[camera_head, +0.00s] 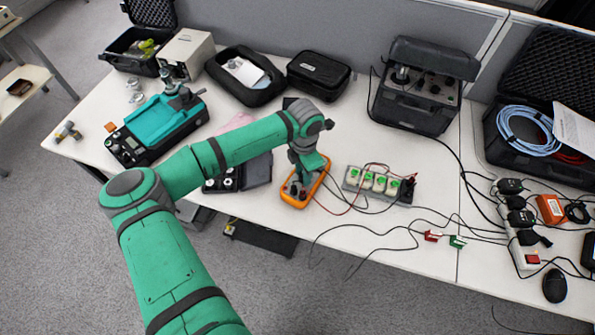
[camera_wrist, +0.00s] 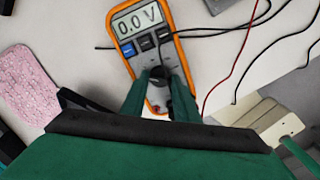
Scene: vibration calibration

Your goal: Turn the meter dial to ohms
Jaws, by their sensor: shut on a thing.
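The meter (camera_head: 297,200) is an orange-edged multimeter lying near the front edge of the white table. In the wrist view the meter (camera_wrist: 134,24) shows a display (camera_wrist: 138,19) reading 0.0 V, with buttons below it. Its dark round dial (camera_wrist: 158,74) sits between the fingers of my gripper (camera_wrist: 158,86). My gripper (camera_head: 299,185) reaches down onto the meter from above and is shut on the dial. The dial's markings are mostly hidden by the fingers, so its pointed setting cannot be read.
Red and black leads (camera_wrist: 238,66) run from the meter across the table. Red and green clips (camera_head: 444,238) lie to the right.

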